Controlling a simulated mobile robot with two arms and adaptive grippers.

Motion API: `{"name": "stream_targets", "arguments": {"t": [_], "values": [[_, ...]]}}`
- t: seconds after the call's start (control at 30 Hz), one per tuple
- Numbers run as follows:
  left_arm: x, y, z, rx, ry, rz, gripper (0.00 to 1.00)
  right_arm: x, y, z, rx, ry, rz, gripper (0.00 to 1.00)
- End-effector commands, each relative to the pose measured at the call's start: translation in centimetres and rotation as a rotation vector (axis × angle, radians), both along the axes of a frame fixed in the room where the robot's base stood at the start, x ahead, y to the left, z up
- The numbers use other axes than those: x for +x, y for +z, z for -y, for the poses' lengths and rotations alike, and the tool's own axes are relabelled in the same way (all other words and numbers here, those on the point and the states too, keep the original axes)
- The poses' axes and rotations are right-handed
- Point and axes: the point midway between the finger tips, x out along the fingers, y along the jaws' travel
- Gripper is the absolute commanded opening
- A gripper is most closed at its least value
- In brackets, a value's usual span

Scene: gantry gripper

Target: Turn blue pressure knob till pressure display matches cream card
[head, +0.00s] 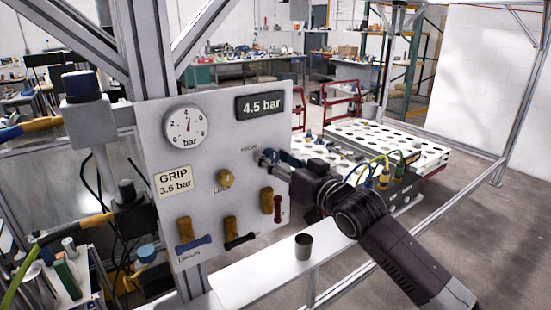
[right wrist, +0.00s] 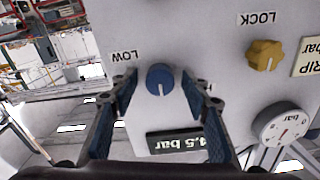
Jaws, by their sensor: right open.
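The blue pressure knob (right wrist: 160,79) sits on the grey panel, with a white pointer line, near the LOW label. My right gripper (right wrist: 159,83) is open, its two blue-padded fingers on either side of the knob with gaps showing. In the head view my right gripper (head: 266,157) is at the panel's right side by the HIGH label and hides the knob. The pressure display (head: 262,105) reads 4.5 bar; it also shows inverted in the right wrist view (right wrist: 178,141). The cream card (head: 173,181) reads GRIP 3.5 bar. My left gripper is not in view.
A round bar gauge (head: 185,127) and a yellow LOCK knob (head: 224,179) are on the panel (head: 215,150). Several coloured levers hang below them. A dark cup (head: 303,246) stands on the white rail (head: 262,282). White perforated tables (head: 385,140) stand behind my right arm.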

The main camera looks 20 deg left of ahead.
Motion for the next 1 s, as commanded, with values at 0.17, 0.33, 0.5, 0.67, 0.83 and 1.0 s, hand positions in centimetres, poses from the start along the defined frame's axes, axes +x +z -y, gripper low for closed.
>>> {"name": "stream_targets", "arguments": {"t": [0.17,0.33,0.5,0.67,0.83,1.0], "values": [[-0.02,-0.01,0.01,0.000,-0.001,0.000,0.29,0.00,0.01,0.03,0.000,0.000,0.000,0.32],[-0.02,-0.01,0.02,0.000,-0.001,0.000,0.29,0.01,0.00,0.04,0.000,0.000,0.000,0.13],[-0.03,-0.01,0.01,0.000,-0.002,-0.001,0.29,0.01,0.00,0.05,0.000,-0.001,0.000,0.02],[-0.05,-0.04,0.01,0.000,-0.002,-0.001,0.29,0.01,-0.02,0.06,-0.011,-0.001,0.014,0.02],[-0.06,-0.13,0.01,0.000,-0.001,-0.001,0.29,0.02,-0.03,0.05,-0.051,-0.001,0.064,0.02],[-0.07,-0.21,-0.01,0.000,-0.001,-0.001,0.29,0.02,0.01,0.05,-0.122,-0.001,0.156,0.02]]}}
